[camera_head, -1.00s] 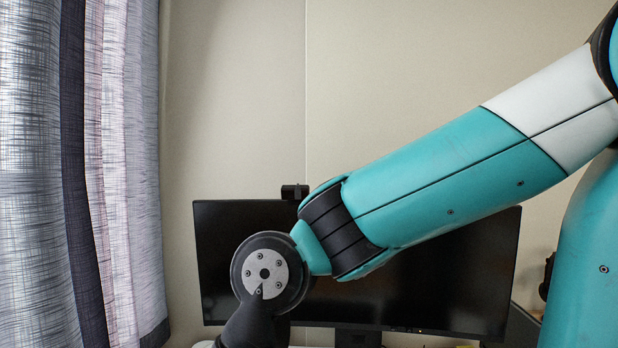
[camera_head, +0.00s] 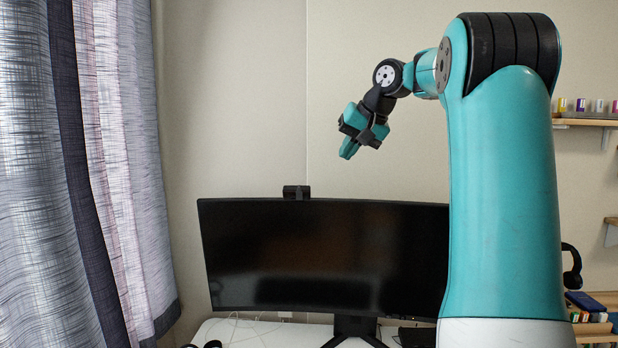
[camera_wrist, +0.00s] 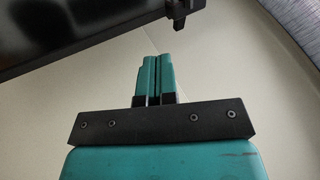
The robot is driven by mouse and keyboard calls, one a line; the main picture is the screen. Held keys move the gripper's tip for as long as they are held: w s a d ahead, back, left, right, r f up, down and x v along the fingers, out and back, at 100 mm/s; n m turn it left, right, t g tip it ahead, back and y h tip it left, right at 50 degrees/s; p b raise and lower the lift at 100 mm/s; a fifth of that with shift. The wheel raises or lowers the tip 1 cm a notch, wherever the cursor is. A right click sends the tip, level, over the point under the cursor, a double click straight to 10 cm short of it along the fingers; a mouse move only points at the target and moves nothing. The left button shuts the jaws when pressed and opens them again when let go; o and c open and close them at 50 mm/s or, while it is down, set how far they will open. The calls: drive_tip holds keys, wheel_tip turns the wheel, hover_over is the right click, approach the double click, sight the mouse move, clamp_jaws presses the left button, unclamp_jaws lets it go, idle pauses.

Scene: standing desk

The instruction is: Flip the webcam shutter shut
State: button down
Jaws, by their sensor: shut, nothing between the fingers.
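The webcam (camera_head: 296,192) is a small black block on the top edge of the black monitor (camera_head: 300,255), left of the monitor's middle. It also shows in the wrist view (camera_wrist: 174,10), dark, at the top, on the monitor's edge (camera_wrist: 75,42). Its shutter is too small and dark to make out. My gripper (camera_head: 347,152) is above the monitor, up and to the right of the webcam, pointing down and left, apart from both. In the wrist view my gripper's teal fingers (camera_wrist: 156,60) lie close together with nothing between them, pointing toward the webcam.
A grey curtain (camera_head: 100,170) hangs at the left. A white desk (camera_head: 260,333) is below the monitor. Shelves with small items (camera_head: 590,112) and headphones (camera_head: 572,268) are at the right, partly behind my arm. The wall space above the monitor is free.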

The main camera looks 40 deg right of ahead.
sight(296, 189)
drive_tip(key=w+a+f, duration=0.1)
drive_tip(key=w+f, duration=0.1)
drive_tip(key=w+a+f, duration=0.1)
drive_tip(key=w+f, duration=0.2)
drive_tip(key=w+a+f, duration=0.1)
drive_tip(key=w+f, duration=0.1)
drive_tip(key=w, duration=0.1)
drive_tip(key=shift+w+f+p, duration=0.25)
drive_tip(key=shift+f+p, duration=0.1)
drive_tip(key=shift+f, duration=0.05)
drive_tip(key=shift+w+a+f, duration=0.1)
drive_tip(key=shift+w+f, duration=0.05)
drive_tip(key=shift+w, duration=0.1)
drive_tip(key=shift+w+a+p, duration=0.35)
drive_tip(key=shift+w+a, duration=0.45)
drive_tip(key=shift+w, duration=0.05)
drive_tip(key=shift+d, duration=0.1)
drive_tip(key=shift+s, duration=0.1)
